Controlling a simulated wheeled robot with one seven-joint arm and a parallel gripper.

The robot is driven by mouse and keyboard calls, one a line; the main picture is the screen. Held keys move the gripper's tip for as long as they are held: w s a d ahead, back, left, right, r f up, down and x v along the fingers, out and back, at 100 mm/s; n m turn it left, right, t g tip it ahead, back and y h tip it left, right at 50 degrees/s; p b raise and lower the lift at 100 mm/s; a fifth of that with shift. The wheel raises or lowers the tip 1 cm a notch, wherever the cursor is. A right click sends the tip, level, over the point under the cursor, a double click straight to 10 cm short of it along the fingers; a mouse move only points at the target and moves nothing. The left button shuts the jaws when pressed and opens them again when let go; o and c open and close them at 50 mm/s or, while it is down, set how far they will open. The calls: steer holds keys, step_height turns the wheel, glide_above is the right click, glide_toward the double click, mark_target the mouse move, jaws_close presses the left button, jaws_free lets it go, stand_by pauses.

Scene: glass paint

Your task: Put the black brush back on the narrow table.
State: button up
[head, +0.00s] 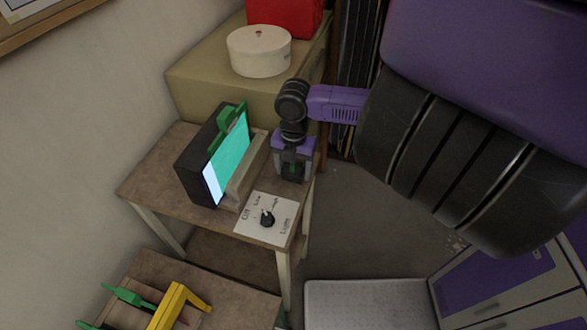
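My gripper (291,175) points down at the right edge of a small brown table (150,190). A dark shape shows around its fingers; I cannot tell whether it is part of the gripper or a held thing. I cannot make out the black brush for certain. A dark box with a lit teal and white glass panel (229,158) stands on this table, left of the gripper. A green tool (231,122) is at the panel's top. A second brown table (235,303) is at the bottom left. I cannot tell which table is the narrow one.
A white card with a black knob (267,219) lies at the brown table's front. A yellow tool (172,303) and green-handled tools (130,297) are on the lower table. Behind stand an olive cabinet (205,85), a round white box (258,55) and a red object (285,15).

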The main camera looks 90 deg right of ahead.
steer(key=shift+o, duration=0.9)
step_height(320, 180, up, 12)
steer(key=shift+r+b, duration=0.2)
steer(key=shift+b, duration=0.3)
